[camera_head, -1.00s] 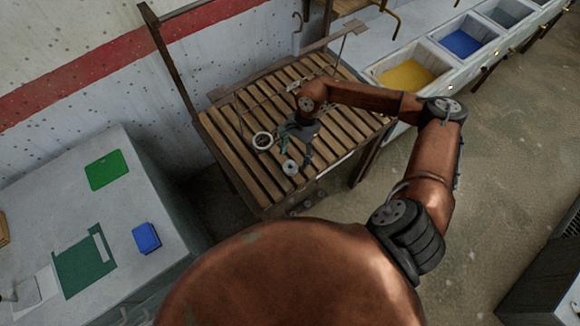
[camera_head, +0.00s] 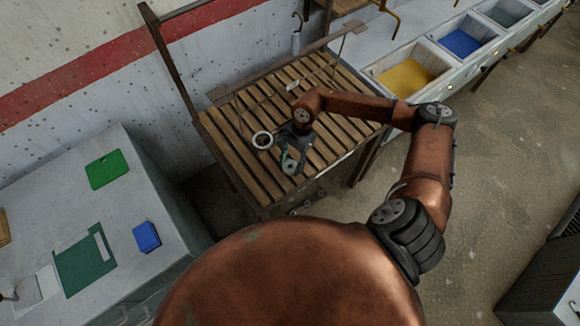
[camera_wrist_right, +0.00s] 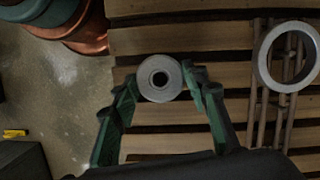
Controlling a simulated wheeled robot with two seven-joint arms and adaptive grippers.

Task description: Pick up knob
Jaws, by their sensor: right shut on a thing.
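The knob (camera_wrist_right: 160,79) is a round grey metal piece with a dark centre hole. It sits between the fingertips of my right gripper (camera_wrist_right: 158,82) in the right wrist view, and the green fingers are shut on it. In the head view the knob (camera_head: 290,166) shows at the near part of the slatted wooden table, with the right gripper (camera_head: 292,158) around it. I cannot tell whether the knob touches the slats. My left gripper is not in view.
A pale ring (camera_head: 262,140) lies on the slatted table (camera_head: 232,160), left of the gripper; it also shows in the right wrist view (camera_wrist_right: 288,57). Thin rods lie beneath it. A grey bench (camera_head: 110,220) stands left, and a counter with coloured bins (camera_head: 405,76) stands right.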

